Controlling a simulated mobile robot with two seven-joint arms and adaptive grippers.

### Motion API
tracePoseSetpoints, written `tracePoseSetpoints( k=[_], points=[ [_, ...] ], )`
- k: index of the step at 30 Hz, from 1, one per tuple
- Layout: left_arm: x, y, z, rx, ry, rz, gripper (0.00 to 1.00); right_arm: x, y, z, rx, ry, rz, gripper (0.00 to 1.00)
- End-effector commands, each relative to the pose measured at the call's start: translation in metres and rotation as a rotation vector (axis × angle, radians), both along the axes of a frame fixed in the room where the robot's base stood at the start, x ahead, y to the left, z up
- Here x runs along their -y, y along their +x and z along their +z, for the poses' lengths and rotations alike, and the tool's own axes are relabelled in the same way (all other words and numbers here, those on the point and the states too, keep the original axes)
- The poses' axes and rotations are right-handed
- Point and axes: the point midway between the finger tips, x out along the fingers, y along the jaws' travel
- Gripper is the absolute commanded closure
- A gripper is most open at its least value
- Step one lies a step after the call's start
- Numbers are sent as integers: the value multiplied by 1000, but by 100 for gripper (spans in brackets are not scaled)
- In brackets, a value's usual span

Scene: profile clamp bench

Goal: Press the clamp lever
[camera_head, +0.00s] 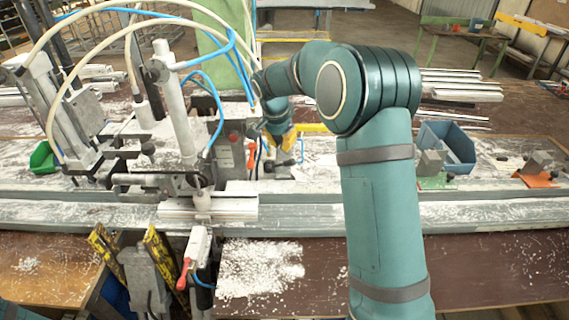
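The clamp bench machine (178,115) stands at the left with white cylinders and blue air hoses. An orange-red lever-like part (252,156) stands upright at the machine's right side. A second red handle (184,274) is on the grey-white clamp unit at the front edge. I cannot tell which of these is the clamp lever. My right gripper (257,130) is beyond the bend of my arm, just above the orange-red part. Its fingers are small and partly hidden by the wrist, so contact and opening are unclear. My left gripper is not in view.
A white profile (235,208) lies across the clamp's front. A blue bin (447,146) and an orange-based block (536,169) stand to the right. A green bin (43,159) is at the left. Yellow-black striped posts (163,256) rise at the front. White shavings cover much of the bench.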

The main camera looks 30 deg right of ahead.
Motion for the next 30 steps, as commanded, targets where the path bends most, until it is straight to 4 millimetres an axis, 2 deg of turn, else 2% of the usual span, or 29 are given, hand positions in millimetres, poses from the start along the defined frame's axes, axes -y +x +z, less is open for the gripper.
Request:
tracePoseSetpoints(
  k=[4, 8, 15, 21, 30],
  points=[
    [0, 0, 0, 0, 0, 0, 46, 0, 0, -3, -1, 0, 0, 100],
    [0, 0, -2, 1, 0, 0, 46, 3, 1, -16, -3, 0, -1, 100],
    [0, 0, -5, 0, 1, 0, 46, 12, 4, -57, -4, 0, -1, 100],
    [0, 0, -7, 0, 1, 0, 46, 17, 7, -85, -2, 0, 0, 100],
    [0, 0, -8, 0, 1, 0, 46, 20, 9, -98, 0, 0, 0, 100]
  ],
)
